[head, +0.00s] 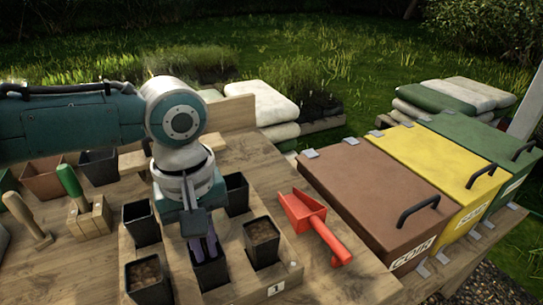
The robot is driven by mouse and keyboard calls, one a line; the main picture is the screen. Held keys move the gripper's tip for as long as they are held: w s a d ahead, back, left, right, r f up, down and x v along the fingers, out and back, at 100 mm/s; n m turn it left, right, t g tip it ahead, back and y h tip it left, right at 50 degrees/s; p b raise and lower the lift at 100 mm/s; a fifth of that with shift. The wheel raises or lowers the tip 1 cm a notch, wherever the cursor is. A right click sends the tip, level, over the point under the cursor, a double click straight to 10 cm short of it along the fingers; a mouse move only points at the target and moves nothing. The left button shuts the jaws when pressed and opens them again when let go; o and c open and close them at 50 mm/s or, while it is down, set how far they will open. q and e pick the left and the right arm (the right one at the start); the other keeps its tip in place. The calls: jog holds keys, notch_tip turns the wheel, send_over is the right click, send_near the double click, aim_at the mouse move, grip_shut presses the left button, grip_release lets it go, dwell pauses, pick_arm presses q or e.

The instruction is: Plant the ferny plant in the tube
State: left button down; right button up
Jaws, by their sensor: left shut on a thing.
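My left gripper (195,225) points down over the wooden tube rack (233,274). It is shut on a slim purplish thing (203,248), which reaches down to the mouth of a black square tube (213,276). The gripper hides most of this thing, so I cannot tell what it is. One tube to the right (263,248) and one at front left (148,281) hold brown soil. The tubes at back right (237,194) and back left (141,224) look empty. I cannot make out a ferny plant. My right gripper is not in view.
A red scoop (314,226) lies right of the rack. Brown (366,188), yellow and green lidded bins stand further right. A green-handled tool (70,182) stands in a wooden block (92,219) at left. Pots (99,167) stand behind it. Bare tabletop shows at front right.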

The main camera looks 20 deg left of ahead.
pick_arm(q)
jog(key=c, duration=1.1)
grip_release()
jog(key=shift+c, duration=1.2)
notch_tip(320, 180, up, 9)
jog(key=p, duration=1.1)
